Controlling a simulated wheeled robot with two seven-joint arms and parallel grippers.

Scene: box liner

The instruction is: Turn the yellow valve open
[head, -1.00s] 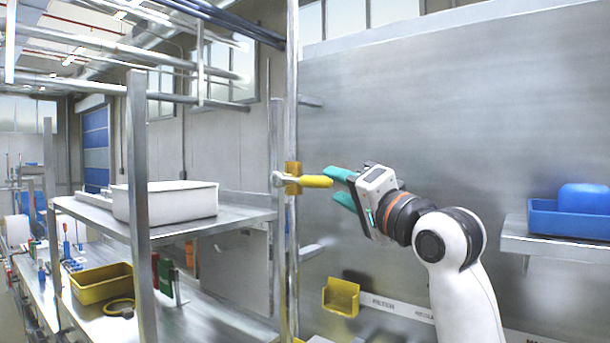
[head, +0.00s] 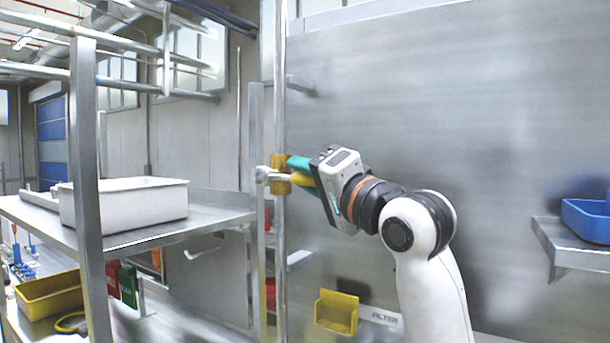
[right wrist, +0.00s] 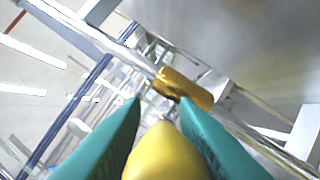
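The yellow valve handle (head: 302,181) sticks out to the right from a brass-coloured valve body (head: 281,174) on an upright metal pipe. My right gripper (head: 301,174) has teal fingers and reaches the handle from the right. One finger shows just above the handle, and the other is mostly hidden. In the right wrist view the handle (right wrist: 165,155) lies between the two fingers (right wrist: 160,100), which stand apart on either side of it. I cannot tell whether they touch it. The valve body (right wrist: 185,88) is just beyond the fingertips. My left gripper is out of view.
A metal shelf left of the pipe carries a white box (head: 130,205). A yellow tray (head: 50,294) sits below it. A yellow bin (head: 337,311) hangs on the panel below my right arm. A blue tray (head: 588,219) sits on a shelf at the right.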

